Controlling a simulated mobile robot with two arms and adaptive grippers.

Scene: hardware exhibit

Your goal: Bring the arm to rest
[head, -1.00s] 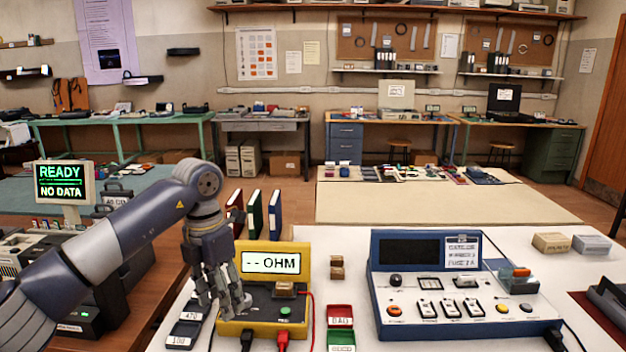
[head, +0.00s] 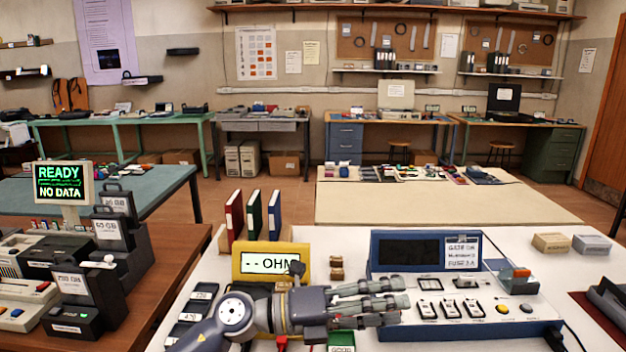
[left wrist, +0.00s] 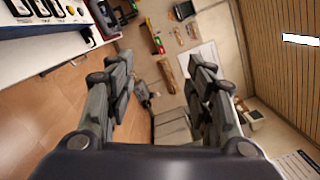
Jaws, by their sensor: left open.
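My left arm comes in at the bottom of the head view, folded across the front of the white bench. My left gripper (head: 400,302) points to the right, in front of the blue instrument (head: 385,250), and hides part of its panel. Its fingers are apart with nothing between them. In the left wrist view the gripper (left wrist: 162,68) is open and empty, with the floor and furniture seen beyond it. Whether it touches the instrument cannot be told. My right gripper is in neither view.
The yellow ohm meter (head: 245,262) stands behind my arm, partly hidden. Small labelled trays (head: 190,315) lie to its left. Upright books (head: 254,214) stand behind it. Two small boxes (head: 551,243) sit at the right. A brown desk with drives (head: 117,242) is at the left.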

